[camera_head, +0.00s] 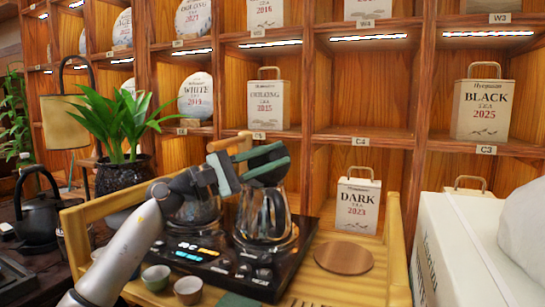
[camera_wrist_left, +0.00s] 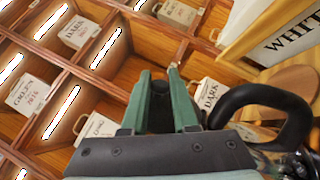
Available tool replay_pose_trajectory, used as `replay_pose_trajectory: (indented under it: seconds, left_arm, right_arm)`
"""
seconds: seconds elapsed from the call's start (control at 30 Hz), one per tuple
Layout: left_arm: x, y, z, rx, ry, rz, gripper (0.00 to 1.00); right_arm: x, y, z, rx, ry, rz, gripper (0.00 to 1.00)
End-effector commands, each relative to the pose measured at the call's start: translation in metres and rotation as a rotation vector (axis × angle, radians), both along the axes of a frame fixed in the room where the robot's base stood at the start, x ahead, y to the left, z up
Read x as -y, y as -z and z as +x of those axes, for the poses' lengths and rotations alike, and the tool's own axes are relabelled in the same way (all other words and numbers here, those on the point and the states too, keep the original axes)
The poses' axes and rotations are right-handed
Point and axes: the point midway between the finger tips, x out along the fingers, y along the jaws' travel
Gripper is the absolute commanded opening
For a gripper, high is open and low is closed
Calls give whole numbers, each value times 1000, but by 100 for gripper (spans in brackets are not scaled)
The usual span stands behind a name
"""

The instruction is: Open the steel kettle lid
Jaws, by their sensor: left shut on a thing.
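The steel kettle (camera_head: 263,215) stands on the right plate of the black tea stove. My left gripper (camera_head: 246,168) is just above the kettle's top, its green fingers covering most of that area. In the left wrist view, the fingers (camera_wrist_left: 160,110) are shut on a small dark piece (camera_wrist_left: 160,92), which looks like the knob of the kettle lid. The lid's disc is hidden, so I cannot tell whether it sits on the rim or is raised. The kettle's black handle (camera_wrist_left: 273,93) arches right of the fingers. My right gripper is not in view.
A second kettle (camera_head: 197,208) stands left on the black stove (camera_head: 232,268). Two small cups (camera_head: 188,290) are in front. A round wooden disc (camera_head: 344,258) lies on the wooden tray (camera_head: 394,255). A DARK tea box (camera_head: 357,205) stands behind. A white box (camera_head: 465,250) is at right.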

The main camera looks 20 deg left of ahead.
Motion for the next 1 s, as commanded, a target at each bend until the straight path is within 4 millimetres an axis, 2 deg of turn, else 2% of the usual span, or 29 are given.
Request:
replay_pose_trajectory:
  seconds: [0.03, 0.2, 0.23, 0.47, 0.83, 1.0]
  left_arm:
    - [3, 13, 3, -24, 6, 15, 0]
    - [3, 13, 3, -24, 6, 15, 0]
    - [3, 13, 3, -24, 6, 15, 30]
    - [3, 11, 2, -20, 5, 12, 55]
    - [0, 8, -1, -13, 4, 7, 56]
    - [-17, 14, -14, -14, 1, 9, 56]
  right_arm:
    - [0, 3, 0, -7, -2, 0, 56]
    - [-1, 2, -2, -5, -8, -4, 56]
    - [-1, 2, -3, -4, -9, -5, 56]
    - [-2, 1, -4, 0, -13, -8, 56]
    - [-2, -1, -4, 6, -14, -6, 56]
    - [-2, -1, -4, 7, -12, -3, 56]
